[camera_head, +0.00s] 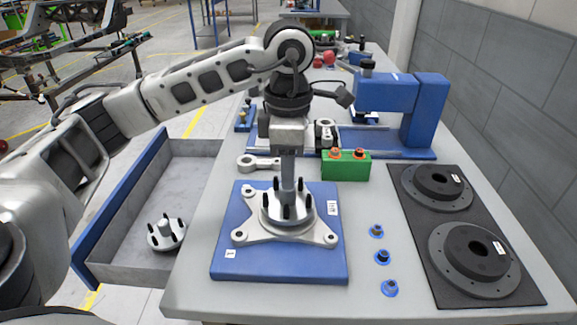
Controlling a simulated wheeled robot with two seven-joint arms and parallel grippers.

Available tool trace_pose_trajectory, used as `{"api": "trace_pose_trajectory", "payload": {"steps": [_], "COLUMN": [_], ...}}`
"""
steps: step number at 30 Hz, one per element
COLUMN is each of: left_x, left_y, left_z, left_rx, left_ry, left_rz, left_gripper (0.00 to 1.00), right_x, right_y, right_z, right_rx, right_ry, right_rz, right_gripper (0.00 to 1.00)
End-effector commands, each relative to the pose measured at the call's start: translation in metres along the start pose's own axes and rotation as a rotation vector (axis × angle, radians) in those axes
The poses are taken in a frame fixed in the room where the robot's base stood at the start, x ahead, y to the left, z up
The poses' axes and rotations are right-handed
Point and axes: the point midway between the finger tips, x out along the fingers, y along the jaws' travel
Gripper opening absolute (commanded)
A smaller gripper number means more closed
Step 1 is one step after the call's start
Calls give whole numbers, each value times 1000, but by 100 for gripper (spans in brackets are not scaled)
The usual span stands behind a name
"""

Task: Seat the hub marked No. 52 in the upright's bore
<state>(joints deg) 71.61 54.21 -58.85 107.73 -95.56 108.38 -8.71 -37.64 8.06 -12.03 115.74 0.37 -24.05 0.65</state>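A light metal hub (275,212) with several black studs is at the middle of the white upright (262,237), which lies on a blue plate (290,265). I cannot tell how deep it sits in the bore. My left gripper (288,190) points straight down over this hub, its fingers reaching in among the studs. The fingers show as one narrow grey column, so their opening is hidden. A second similar hub (165,235) with black studs lies in the grey tray at the left. No number is readable on either hub. My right gripper is out of view.
The tray (128,272) has a blue side wall. Several blue fittings (382,257) stand right of the plate. Two black discs with white labels (483,262) lie on a dark mat at the right. A green block (346,168) and a blue press (425,110) stand behind.

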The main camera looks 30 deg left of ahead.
Motion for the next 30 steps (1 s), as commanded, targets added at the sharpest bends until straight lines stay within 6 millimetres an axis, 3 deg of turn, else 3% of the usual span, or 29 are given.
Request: {"api": "trace_pose_trajectory", "payload": {"steps": [7, 8, 10, 11, 20, 30], "left_x": [-1, -1, -1, -1, -2, -28], "left_y": [0, 0, 0, 0, 0, 0], "left_z": [0, 0, 0, 0, 0, 0], "left_rx": [0, 0, 0, 0, 0, 0], "left_ry": [0, 0, 0, 0, 2, -1], "left_rz": [0, 0, 0, 0, -2, 0], "left_gripper": [34, 36, 56, 59, 59, 59], "right_x": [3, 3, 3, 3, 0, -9], "right_y": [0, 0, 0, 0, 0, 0], "right_z": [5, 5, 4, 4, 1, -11], "right_rx": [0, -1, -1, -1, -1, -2], "right_ry": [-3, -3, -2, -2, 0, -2], "right_rz": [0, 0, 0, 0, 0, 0], "right_gripper": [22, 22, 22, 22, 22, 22]}}
